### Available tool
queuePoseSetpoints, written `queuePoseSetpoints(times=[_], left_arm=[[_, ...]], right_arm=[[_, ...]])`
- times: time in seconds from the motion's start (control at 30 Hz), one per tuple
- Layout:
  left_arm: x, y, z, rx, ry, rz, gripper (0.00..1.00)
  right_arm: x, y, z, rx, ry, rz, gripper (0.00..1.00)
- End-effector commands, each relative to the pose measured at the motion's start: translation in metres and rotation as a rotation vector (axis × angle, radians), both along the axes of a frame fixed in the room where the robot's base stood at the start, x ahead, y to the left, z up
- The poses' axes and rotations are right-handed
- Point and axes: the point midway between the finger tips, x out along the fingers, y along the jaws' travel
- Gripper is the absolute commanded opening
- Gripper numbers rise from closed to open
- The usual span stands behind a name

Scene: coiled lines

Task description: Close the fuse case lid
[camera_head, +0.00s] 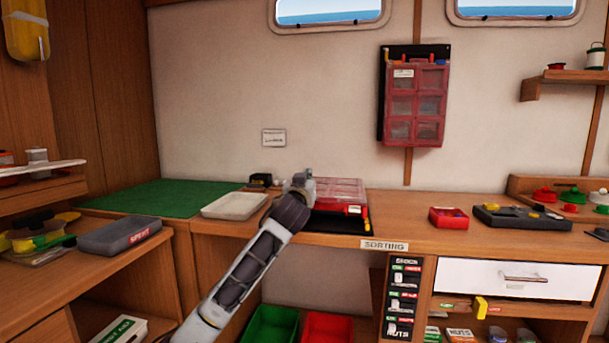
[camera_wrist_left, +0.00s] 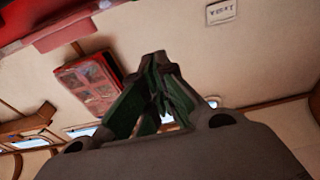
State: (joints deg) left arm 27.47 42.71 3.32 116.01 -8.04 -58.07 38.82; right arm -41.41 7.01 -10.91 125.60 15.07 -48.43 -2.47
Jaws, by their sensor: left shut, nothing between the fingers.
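The fuse case appears to be the red case with a clear lid (camera_head: 340,188), on a black mat (camera_head: 340,225) at the desk's back middle. Its lid looks low over the box; I cannot tell whether it is fully down. My left gripper (camera_head: 300,182) is at the case's left side, covering part of that side. In the left wrist view the left fingers (camera_wrist_left: 158,62) are together and empty. A red edge, probably of the case, fills that view's upper left corner (camera_wrist_left: 40,20). Contact cannot be told. My right gripper is not in view.
A pale tray (camera_head: 234,206) and a small black item (camera_head: 260,180) lie left of the case. A similar red organizer (camera_head: 415,105) hangs on the wall. A small red box (camera_head: 448,217) and a dark tray (camera_head: 520,220) stand right. Desk between case and red box is clear.

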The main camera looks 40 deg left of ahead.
Motion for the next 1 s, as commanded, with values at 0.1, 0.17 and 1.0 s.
queuePoseSetpoints(times=[0.1, 0.17, 1.0], left_arm=[[0.004, 0.000, -0.011, -0.001, 0.000, 0.001, 0.00], [0.005, 0.000, -0.015, -0.001, 0.000, 0.000, 0.00], [0.004, -0.003, -0.021, 0.001, 0.000, 0.000, 0.00]], right_arm=[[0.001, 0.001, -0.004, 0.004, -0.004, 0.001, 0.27], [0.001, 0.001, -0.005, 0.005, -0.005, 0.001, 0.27], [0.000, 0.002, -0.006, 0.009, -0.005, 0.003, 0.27]])
